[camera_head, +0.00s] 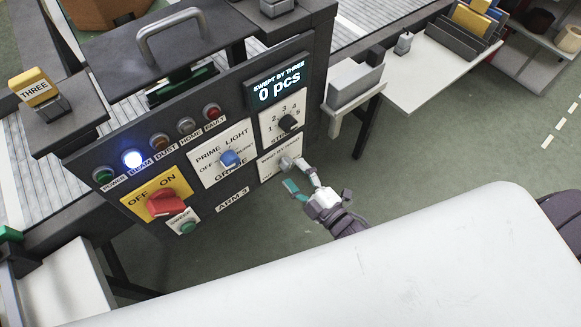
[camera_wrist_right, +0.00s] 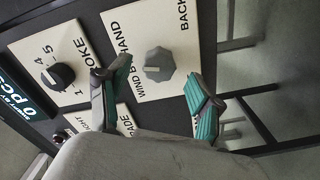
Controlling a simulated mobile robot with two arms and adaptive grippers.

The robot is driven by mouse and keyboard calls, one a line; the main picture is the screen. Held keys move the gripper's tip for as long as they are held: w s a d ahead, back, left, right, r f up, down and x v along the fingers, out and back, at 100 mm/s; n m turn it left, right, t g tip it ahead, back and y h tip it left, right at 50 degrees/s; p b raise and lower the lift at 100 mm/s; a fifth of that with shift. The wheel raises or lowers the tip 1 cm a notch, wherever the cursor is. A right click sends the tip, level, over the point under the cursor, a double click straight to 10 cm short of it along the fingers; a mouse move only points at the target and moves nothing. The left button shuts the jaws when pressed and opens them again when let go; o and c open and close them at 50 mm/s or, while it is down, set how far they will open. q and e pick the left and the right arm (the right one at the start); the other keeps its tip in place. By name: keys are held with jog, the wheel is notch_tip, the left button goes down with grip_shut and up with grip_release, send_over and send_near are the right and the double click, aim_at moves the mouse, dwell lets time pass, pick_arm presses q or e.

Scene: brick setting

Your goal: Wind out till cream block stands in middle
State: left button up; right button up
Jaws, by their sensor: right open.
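The dark control box (camera_head: 240,215) carries a cream plate labelled "WIND BY HAND" with a grey knob (camera_head: 286,163) at its lower right. The knob shows large in the right wrist view (camera_wrist_right: 158,64), next to the word "BACK". My right gripper (camera_head: 304,190) is open in front of this plate. In the wrist view its two teal-padded fingers (camera_wrist_right: 158,97) stand apart, one to each side below the knob, with nothing between them. I cannot make out a cream block in either view. The display (camera_head: 279,82) reads "SWEPT BY THREE 0 pcs". My left gripper is not in view.
Beside the knob plate are a black stroke knob (camera_head: 288,123), a blue grade knob (camera_head: 229,159) and a red on/off switch (camera_head: 166,203). The blue-white beam lamp (camera_head: 132,159) is lit. A yellow block marked "THREE" (camera_head: 33,87) stands at the left. A grey tray stand (camera_head: 354,85) is at the right.

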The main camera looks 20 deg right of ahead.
jog(key=v, duration=0.9)
jog(key=shift+s, duration=0.1)
dwell(0.6)
jog(key=s+d+f+m+g+h, duration=0.2)
jog(key=s+f+m+g, duration=0.15)
jog(key=f, duration=0.85)
jog(key=s+d+f+m+g+h, duration=0.2)
jog(key=s+f+m+g, duration=0.15)
jog(key=f, duration=0.85)
jog(key=s+d+f+m+g+h, duration=0.2)
jog(key=s+f+m+g, duration=0.4)
jog(key=s+f, duration=0.9)
jog(key=s+g, duration=0.3)
jog(key=s, duration=0.1)
jog(key=shift+f+m, duration=0.25)
jog(key=shift+m, duration=0.05)
jog(key=shift+w+d, duration=0.1)
